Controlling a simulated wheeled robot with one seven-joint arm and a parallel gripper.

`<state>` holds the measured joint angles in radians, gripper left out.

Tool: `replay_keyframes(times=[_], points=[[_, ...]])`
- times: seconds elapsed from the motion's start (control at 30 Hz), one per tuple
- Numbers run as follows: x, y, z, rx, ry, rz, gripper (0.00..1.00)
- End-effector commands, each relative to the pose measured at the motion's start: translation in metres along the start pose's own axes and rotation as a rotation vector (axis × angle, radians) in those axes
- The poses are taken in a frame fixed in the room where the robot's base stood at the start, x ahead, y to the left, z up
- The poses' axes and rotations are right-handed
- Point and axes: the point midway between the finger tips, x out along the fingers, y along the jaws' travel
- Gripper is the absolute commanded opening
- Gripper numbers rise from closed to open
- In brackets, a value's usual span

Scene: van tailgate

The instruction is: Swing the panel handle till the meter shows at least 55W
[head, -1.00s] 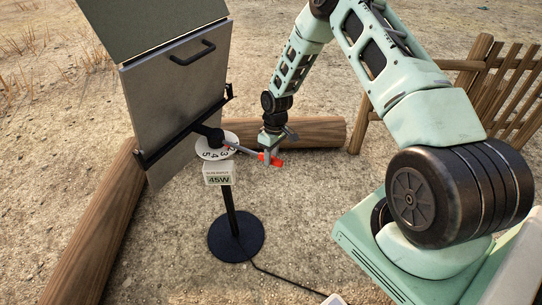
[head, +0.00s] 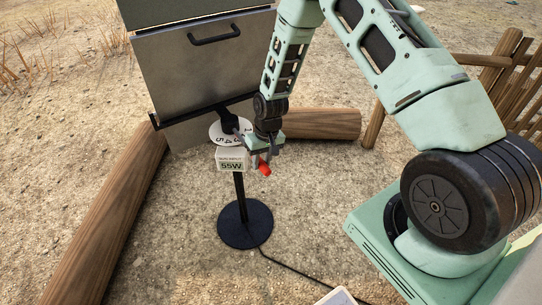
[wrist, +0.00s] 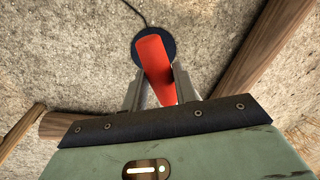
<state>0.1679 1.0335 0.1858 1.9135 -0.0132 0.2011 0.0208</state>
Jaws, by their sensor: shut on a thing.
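The grey panel (head: 205,75) stands on a black post with a round base (head: 245,226). A white numbered dial (head: 222,131) sits at the panel's lower edge. The meter (head: 231,161) below it reads 55W. The red-tipped handle (head: 264,169) reaches out from the dial toward the lower right, and its red grip also fills the middle of the wrist view (wrist: 154,62). My gripper (wrist: 158,88) is shut on the handle, with one finger on each side of the red grip. The gripper partly hides the handle's rod in the head view.
Wooden logs lie on the ground at the left (head: 95,220) and behind the post (head: 325,124). A wooden fence (head: 505,80) stands at the right. A black cable (head: 300,277) runs from the base toward the lower right. Bare gravel lies around the base.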

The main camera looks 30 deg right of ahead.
Motion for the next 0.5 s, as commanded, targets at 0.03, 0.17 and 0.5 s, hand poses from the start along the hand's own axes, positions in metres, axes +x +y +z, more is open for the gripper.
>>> replay_keyframes(times=[0.03,0.17,0.5], points=[[0.0008,-0.004,0.0008,0.014,0.001,0.001,0.0],[0.0016,-0.0108,0.0008,0.046,0.007,0.001,0.0],[0.0016,-0.0136,0.0004,0.064,0.01,0.001,0.0]])
